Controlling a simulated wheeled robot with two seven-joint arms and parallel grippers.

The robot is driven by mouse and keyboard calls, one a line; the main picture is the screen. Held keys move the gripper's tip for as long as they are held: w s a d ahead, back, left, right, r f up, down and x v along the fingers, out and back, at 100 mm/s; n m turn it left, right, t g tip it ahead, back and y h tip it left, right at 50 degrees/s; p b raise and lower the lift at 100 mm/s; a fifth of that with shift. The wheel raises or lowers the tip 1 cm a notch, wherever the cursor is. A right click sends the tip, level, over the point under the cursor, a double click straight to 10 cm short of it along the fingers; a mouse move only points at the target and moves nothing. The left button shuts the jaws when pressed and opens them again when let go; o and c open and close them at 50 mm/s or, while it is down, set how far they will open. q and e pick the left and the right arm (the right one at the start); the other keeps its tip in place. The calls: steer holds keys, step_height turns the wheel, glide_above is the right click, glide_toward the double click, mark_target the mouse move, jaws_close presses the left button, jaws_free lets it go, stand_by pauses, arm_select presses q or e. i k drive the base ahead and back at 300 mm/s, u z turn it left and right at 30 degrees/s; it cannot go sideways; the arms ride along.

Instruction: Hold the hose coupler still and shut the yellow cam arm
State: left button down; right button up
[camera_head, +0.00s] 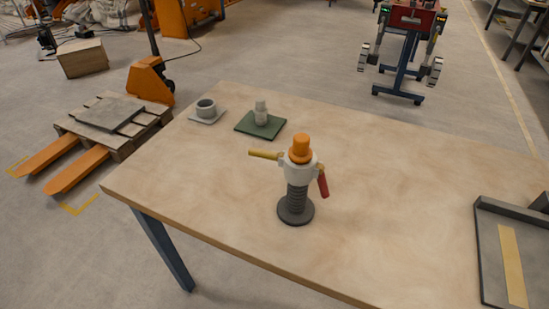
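The hose coupler (297,173) stands upright near the middle of the wooden table. It has a white body, an orange plug (301,147) in its top, and a dark ribbed hose (297,198) below on a round dark base (296,212). The yellow cam arm (264,154) sticks out to the left, roughly level. A red cam arm (323,184) hangs down on the right side, close to the body. Neither of my grippers is in view.
On the wooden table (390,190), a grey ring (206,107) on a pale plate and a small white fitting (261,115) on a green mat (246,127) stand behind left. A dark tray (488,250) with a tan strip lies at right. The table around the coupler is clear.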

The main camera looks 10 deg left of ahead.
mark_target(273, 156)
steer(key=z, duration=1.25)
steer(key=k, duration=1.1)
steer(key=u, duration=1.2)
steer(key=i, duration=0.5)
steer(key=z, duration=0.1)
